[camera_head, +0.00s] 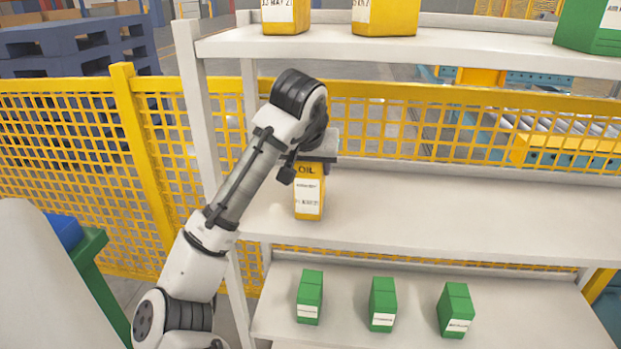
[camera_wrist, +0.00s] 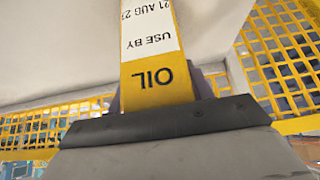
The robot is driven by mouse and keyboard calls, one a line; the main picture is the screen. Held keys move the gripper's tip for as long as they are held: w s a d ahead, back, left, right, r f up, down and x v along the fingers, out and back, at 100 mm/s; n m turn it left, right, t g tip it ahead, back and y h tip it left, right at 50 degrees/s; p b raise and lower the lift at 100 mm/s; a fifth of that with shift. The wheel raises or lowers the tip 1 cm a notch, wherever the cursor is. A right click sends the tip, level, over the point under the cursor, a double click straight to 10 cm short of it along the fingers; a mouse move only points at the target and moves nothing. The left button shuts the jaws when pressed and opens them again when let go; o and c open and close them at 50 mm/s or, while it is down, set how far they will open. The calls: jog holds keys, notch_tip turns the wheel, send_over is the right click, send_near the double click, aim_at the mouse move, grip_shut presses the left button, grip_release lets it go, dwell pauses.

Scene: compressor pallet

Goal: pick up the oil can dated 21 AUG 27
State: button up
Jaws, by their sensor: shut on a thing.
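The yellow oil can (camera_head: 309,211) is at the left part of the middle shelf (camera_head: 450,220), upright, with a white label on its front. In the wrist view the oil can (camera_wrist: 158,88) shows "OIL", "USE BY" and "21 AUG 2", upside down; the last digit looks like a 7 but is not sharp. My gripper (camera_head: 311,164) is over the can's top and shut on it, with a finger on each side. I cannot tell whether the can's base touches the shelf.
Two yellow cans (camera_head: 286,14) (camera_head: 386,16) and a green box (camera_head: 592,28) stand on the top shelf (camera_head: 450,48), above my gripper. Three green boxes (camera_head: 310,292) (camera_head: 383,300) (camera_head: 456,306) stand on the bottom shelf. The middle shelf is clear to the right. Yellow mesh fencing (camera_head: 60,125) stands behind.

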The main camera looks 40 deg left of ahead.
jog(key=shift+c, duration=0.8)
jog(key=shift+r, duration=0.1)
